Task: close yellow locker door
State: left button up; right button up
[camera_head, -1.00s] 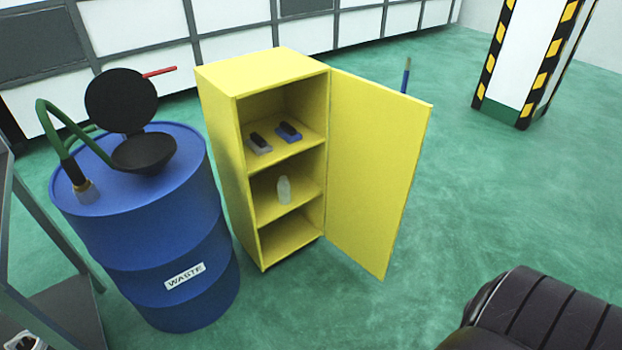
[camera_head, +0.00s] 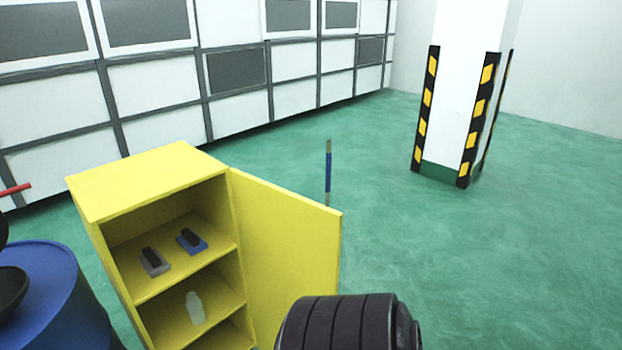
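The yellow locker (camera_head: 150,185) stands at the lower left in the head view, its front open. Its yellow door (camera_head: 285,245) is swung wide open to the right, hinged on the locker's right side. Two small brush-like blocks, one grey (camera_head: 154,262) and one blue (camera_head: 192,241), lie on the upper shelf. A pale bottle (camera_head: 195,308) stands on the shelf below. The locker's bottom and the door's lower part are cut off or hidden. Neither of my grippers is in view.
A black ribbed shape (camera_head: 345,325), possibly part of my arm, covers the door's lower right. A blue drum (camera_head: 50,300) stands left of the locker. A blue-and-grey pole (camera_head: 328,172) shows behind the door. A striped pillar (camera_head: 455,120) stands farther back. Green floor is clear at right.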

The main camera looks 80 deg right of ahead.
aim_at(290, 243)
jog(key=k+l, duration=0.1)
jog(key=l, duration=0.45)
jog(key=k+l, duration=0.1)
jog(key=l, duration=0.45)
jog(key=k+l, duration=0.1)
jog(key=l, duration=0.45)
jog(key=k+l, duration=0.1)
jog(key=l, duration=0.4)
jog(key=k+l, duration=0.1)
jog(key=l, duration=0.45)
jog(key=k+l, duration=0.1)
jog(key=l, duration=0.45)
